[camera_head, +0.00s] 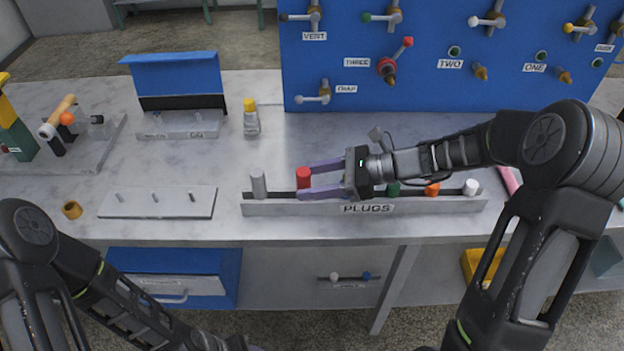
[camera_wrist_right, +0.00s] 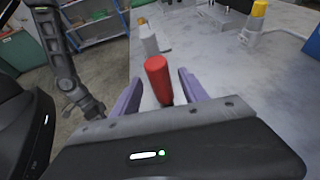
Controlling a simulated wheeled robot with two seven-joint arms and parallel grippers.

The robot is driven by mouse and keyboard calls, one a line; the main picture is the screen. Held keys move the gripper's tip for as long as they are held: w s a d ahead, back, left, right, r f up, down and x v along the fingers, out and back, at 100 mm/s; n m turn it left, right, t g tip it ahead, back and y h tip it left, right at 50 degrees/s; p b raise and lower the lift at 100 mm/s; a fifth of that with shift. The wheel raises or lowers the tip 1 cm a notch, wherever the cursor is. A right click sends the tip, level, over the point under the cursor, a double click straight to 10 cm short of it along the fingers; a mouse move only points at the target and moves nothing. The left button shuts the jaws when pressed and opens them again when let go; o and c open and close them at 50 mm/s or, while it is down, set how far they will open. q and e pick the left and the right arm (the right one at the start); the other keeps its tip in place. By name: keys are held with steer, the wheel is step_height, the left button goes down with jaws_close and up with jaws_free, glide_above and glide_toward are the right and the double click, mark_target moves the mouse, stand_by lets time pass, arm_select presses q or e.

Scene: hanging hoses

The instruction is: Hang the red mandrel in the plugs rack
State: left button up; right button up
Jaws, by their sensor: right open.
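The red mandrel (camera_head: 303,177) stands upright in the plugs rack (camera_head: 270,208), in the left part of its row. It also shows in the right wrist view (camera_wrist_right: 157,77). My right gripper (camera_head: 305,179) is open, with its two purple fingers on either side of the red mandrel. In the wrist view both fingers look apart from it, with a gap on each side. The base of the mandrel is partly hidden by the near finger and the rack's front. My left arm is at the lower left, and its gripper is barely in view at the bottom edge.
A grey plug (camera_head: 259,184) stands left of the mandrel; green, orange and white (camera_head: 470,187) plugs stand to the right. A pegged plate (camera_head: 158,202), a yellow-capped bottle (camera_head: 251,117) and a blue valve panel (camera_head: 430,60) are nearby.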

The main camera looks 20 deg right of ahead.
steer(key=shift+d, duration=0.1)
steer(key=v, duration=0.7)
steer(key=shift+s+d+r+b, duration=0.1)
steer(key=shift+d+r+b, duration=0.05)
steer(key=shift+d+b, duration=0.15)
steer(key=shift+a, duration=0.1)
stand_by(0.4)
